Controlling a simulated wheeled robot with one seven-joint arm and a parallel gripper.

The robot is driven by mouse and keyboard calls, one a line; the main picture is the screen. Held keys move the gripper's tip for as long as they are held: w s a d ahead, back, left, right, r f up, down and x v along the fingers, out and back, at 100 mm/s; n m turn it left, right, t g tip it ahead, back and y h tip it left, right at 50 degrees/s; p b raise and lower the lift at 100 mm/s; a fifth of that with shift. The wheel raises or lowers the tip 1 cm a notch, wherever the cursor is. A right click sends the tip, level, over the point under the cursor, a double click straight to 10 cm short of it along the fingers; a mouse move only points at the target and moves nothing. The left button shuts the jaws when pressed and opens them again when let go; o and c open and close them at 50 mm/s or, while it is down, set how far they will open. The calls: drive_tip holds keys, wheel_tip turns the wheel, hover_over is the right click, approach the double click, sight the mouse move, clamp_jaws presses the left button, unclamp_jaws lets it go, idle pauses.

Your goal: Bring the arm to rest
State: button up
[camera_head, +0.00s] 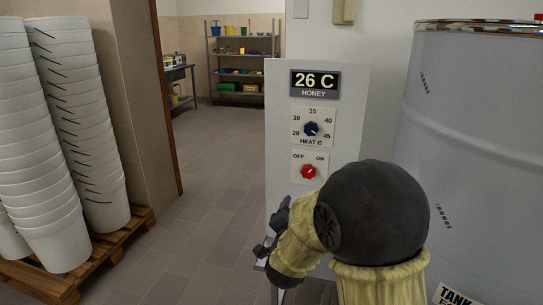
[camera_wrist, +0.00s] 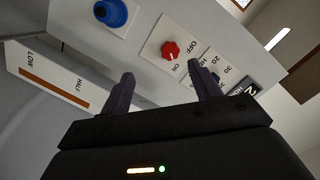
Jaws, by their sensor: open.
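My gripper (camera_head: 273,228) is in front of the lower left part of a white control panel (camera_head: 280,120), with my arm bent at the right. In the wrist view its two dark fingers (camera_wrist: 160,72) stand wide apart with nothing between them. A red OFF/ON knob (camera_head: 308,172) is on the panel, and it also shows beyond the fingertips in the wrist view (camera_wrist: 170,50). Above it are a dark blue heat knob (camera_head: 311,129) and a display (camera_head: 315,82) reading 26 C HONEY. I cannot tell whether the fingers touch the panel.
A large grey tank (camera_head: 470,150) stands close on the right. Stacked white buckets (camera_head: 60,130) sit on a wooden pallet (camera_head: 110,248) at the left. A doorway leads to shelves (camera_head: 243,60). The tiled floor (camera_head: 210,170) between is clear. The wrist view shows a blue knob (camera_wrist: 112,12).

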drive_tip(key=s+d+f+n+g+y, duration=0.25)
drive_tip(key=s+f+n+g, duration=0.4)
drive_tip(key=s, duration=0.55)
drive_tip(key=s+d+f+n+g+y, duration=0.25)
drive_tip(key=s+f+n+g, duration=0.35)
drive_tip(key=s, duration=0.5)
wheel_tip(320, 180, up, 30)
drive_tip(key=g+h+p, duration=0.1)
drive_tip(key=p, duration=2.9)
drive_tip(key=shift+s+d+r+m, duration=0.15)
drive_tip(key=shift+s+d+m, duration=0.15)
drive_tip(key=shift+s+m, duration=0.15)
